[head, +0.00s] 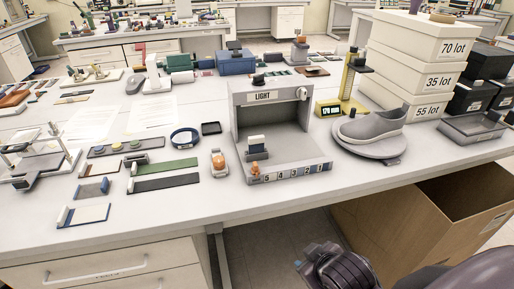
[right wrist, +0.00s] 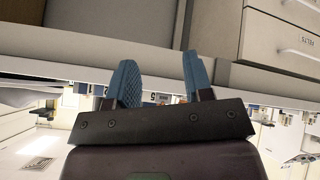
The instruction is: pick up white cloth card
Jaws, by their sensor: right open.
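A flat card with a pale cream-white cloth face and dark edges (head: 84,215) lies at the front left of the white table in the head view. It has a small white cylinder at its left end. My right gripper (right wrist: 158,82) is open, with two blue fingers apart and nothing between them in the right wrist view. In the head view my right arm shows at the bottom, right of the middle, below the table's front edge and far from the card. My left gripper is not in view.
A blue-grey card (head: 92,188), a dark strip (head: 165,183) and a green strip (head: 168,167) lie near the cloth card. A grey light box (head: 285,175) stands mid-table. A cardboard box (head: 425,215) stands open below the table at right. Drawers (head: 105,268) are under the left side.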

